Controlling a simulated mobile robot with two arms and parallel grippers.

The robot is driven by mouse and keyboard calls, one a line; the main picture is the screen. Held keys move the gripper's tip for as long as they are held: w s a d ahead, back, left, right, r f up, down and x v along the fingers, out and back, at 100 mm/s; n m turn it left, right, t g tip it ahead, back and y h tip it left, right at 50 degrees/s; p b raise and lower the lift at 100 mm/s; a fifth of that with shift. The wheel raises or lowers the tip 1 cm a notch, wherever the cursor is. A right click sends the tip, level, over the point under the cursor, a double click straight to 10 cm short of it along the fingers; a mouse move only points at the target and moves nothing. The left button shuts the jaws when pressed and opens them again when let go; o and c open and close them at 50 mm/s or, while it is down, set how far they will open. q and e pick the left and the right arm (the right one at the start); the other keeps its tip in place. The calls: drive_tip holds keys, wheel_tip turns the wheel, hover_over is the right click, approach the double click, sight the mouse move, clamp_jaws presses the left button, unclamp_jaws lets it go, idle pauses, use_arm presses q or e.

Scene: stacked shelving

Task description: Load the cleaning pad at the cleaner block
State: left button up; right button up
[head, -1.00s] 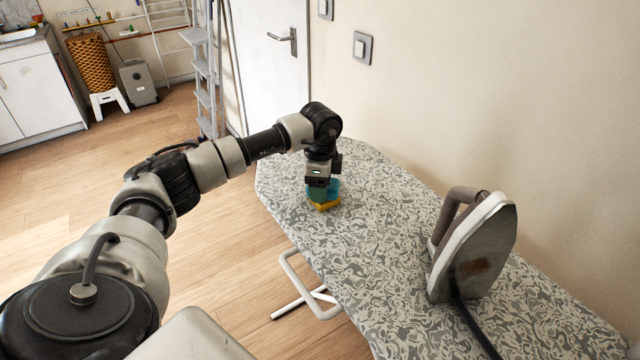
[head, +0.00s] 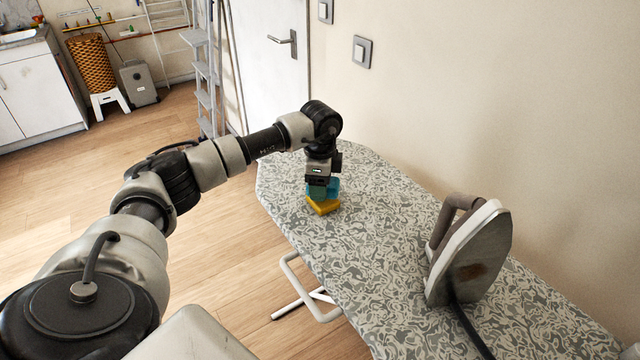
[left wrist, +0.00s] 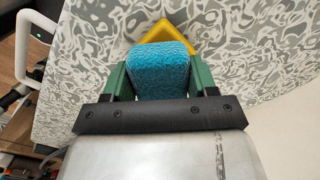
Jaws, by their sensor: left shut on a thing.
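My left gripper (head: 322,190) points down over the far part of the ironing board and is shut on the blue cleaning pad (head: 333,186). In the left wrist view the pad (left wrist: 160,68) sits between the two green fingers (left wrist: 158,80). The yellow cleaner block (head: 323,207) is on the board directly under the pad. In the left wrist view the pad covers most of the block, and one yellow corner (left wrist: 164,32) shows beyond it. I cannot tell whether pad and block touch. My right gripper is out of view.
The patterned ironing board (head: 375,250) runs along the wall. An iron (head: 470,255) stands on its near part, with a brown stain on its soleplate and a dark cord. The board between block and iron is clear. A stepladder (head: 203,85) stands by the door.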

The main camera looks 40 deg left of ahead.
use_arm(q)
drive_tip(key=shift+r+p, duration=1.9)
drive_tip(key=shift+r, duration=0.7)
